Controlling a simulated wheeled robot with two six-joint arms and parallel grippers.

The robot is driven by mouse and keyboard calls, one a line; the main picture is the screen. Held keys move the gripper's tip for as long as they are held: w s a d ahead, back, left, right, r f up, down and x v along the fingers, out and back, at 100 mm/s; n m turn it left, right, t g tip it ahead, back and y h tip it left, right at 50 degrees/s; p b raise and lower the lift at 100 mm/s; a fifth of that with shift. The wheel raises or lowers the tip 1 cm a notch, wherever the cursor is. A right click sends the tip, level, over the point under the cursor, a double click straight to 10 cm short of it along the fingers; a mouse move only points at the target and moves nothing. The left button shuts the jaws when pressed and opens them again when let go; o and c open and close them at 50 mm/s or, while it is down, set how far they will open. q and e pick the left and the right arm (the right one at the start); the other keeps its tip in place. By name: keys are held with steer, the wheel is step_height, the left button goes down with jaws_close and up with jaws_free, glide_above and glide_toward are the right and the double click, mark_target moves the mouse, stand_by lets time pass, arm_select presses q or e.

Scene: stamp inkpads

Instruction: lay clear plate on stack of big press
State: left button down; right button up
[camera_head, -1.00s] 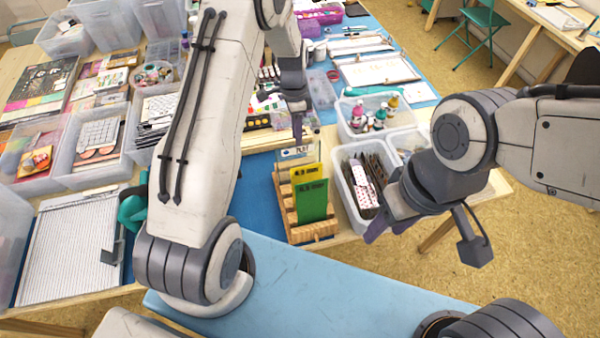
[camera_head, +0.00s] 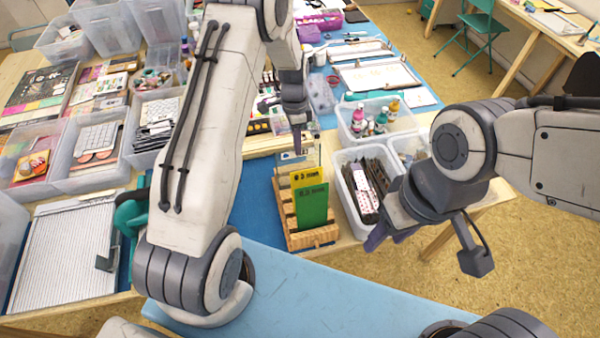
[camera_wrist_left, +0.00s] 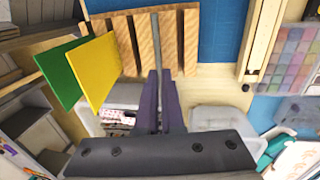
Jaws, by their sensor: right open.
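The clear plate (camera_head: 298,160) stands upright in a wooden slotted rack (camera_head: 311,238), behind a yellow plate (camera_head: 308,178) and a green plate (camera_head: 312,206). My left gripper (camera_head: 297,148) points down at its top edge. In the left wrist view the purple fingers of the left gripper (camera_wrist_left: 160,85) lie close on both sides of a thin edge-on strip, which looks like the clear plate (camera_wrist_left: 157,40), over the rack (camera_wrist_left: 125,40). My right gripper (camera_head: 385,235) is open and empty, right of the rack. I cannot make out the big press stack.
A bin of packets (camera_head: 365,185) stands just right of the rack, with a bin of bottles (camera_head: 378,120) behind it. A ribbed grey board (camera_head: 65,250) and clear bins fill the left. The blue surface (camera_head: 310,295) in front is bare.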

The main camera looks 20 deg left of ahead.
arm_select(q)
step_height(320, 180, up, 7)
steer(key=w+p, duration=0.1)
steer(key=p, duration=0.3)
steer(key=shift+a+p, duration=0.3)
steer(key=shift+a, duration=0.1)
